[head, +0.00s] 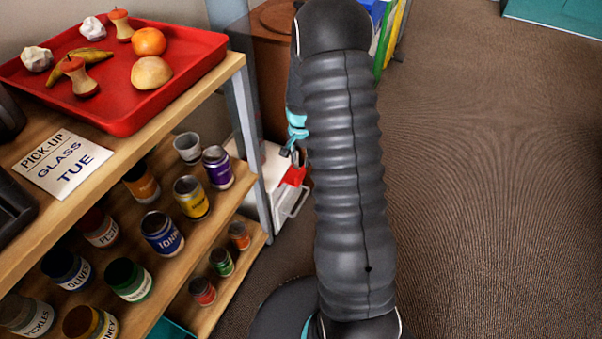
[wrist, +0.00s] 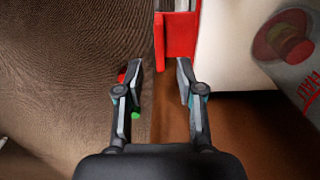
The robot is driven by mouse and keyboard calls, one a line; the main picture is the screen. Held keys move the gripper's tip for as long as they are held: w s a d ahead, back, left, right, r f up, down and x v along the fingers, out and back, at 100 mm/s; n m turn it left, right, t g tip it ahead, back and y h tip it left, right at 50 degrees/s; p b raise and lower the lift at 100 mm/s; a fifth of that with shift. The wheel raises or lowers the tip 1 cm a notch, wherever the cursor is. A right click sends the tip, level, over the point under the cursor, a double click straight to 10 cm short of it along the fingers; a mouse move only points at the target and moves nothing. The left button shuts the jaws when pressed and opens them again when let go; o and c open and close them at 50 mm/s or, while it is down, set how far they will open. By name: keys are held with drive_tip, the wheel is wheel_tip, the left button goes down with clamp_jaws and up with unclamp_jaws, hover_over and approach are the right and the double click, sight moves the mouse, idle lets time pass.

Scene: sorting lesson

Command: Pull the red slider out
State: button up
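The red slider (wrist: 176,36) is an upright red piece with a flat lower end, at the top centre of the wrist view. It sits along the edge of a white body (wrist: 235,60). My gripper (wrist: 160,68) is open and empty. Its right fingertip overlaps the slider's lower edge in the picture; I cannot tell whether they touch. The left fingertip is apart from the slider, to its left. In the head view my gripper (head: 296,155) is partly hidden by my arm, just above a red part (head: 293,176) on a white case (head: 275,170).
A wooden shelf unit (head: 238,65) with jars and a red tray (head: 215,58) stands at left, its metal post close to the white case. A brown cabinet (head: 268,90) stands behind. Carpet at right is clear.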

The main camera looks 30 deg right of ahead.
sight(300, 171)
wheel_tip(300, 171, down, 8)
drive_tip(key=shift+r, duration=0.25)
clamp_jaws()
